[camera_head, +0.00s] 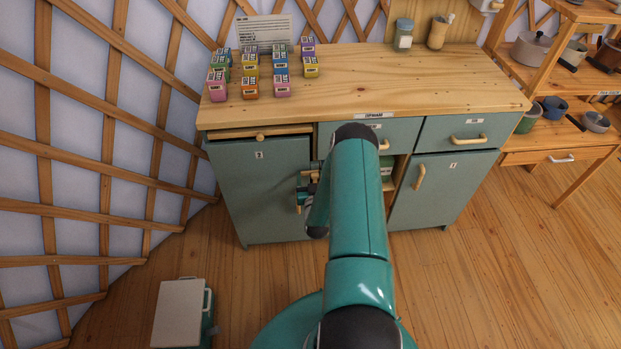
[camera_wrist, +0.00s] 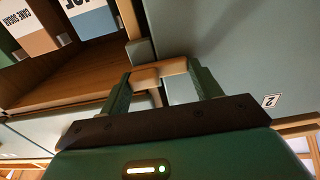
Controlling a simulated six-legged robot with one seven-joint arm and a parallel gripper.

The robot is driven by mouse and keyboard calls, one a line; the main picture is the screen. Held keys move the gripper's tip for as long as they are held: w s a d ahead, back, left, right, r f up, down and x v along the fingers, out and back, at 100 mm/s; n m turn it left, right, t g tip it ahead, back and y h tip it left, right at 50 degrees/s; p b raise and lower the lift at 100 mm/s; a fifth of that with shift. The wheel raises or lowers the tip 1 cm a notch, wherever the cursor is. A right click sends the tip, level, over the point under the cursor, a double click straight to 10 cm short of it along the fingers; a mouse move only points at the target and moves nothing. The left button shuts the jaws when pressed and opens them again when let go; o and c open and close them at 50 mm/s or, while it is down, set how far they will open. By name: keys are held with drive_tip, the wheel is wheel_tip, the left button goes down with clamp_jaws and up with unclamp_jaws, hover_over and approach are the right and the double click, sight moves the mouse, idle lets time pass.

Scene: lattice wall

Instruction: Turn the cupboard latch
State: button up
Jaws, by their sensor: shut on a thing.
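The cupboard (camera_head: 262,190) is grey-green with a wooden top. Its left door, marked 2, appears closed and shows in the wrist view as a flat panel (camera_wrist: 245,45). The wooden latch (camera_wrist: 158,70) sits at this door's edge beside an open compartment. My gripper (camera_wrist: 163,85) is shut on the latch, with a green finger on each side of it. In the head view my gripper (camera_head: 306,188) is at the door's right edge, and my arm hides part of the cupboard's middle.
Several small coloured boxes (camera_head: 250,70) and a card (camera_head: 265,30) stand on the top. Boxes (camera_wrist: 85,15) sit in the open compartment. The right door (camera_head: 440,190) has a wooden handle. A lidded case (camera_head: 180,312) lies on the floor. A pot shelf (camera_head: 560,140) is at right.

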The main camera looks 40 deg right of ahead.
drive_tip(key=shift+s+d+f+n, duration=0.2)
drive_tip(key=shift+f+n, duration=0.15)
drive_tip(key=shift+n, duration=2.65)
drive_tip(key=shift+s+d+f+n, duration=0.1)
drive_tip(key=shift+d+f+n, duration=0.2)
drive_tip(key=shift+n, duration=2.7)
drive_tip(key=shift+s+d+f+n, duration=0.15)
drive_tip(key=shift+f+n, duration=0.25)
drive_tip(key=shift+n, duration=2.6)
drive_tip(key=o, duration=1)
drive_tip(key=shift+a, duration=0.1)
drive_tip(key=v, duration=1.3)
drive_tip(key=shift+s+a, duration=0.25)
drive_tip(key=shift+s, duration=0.05)
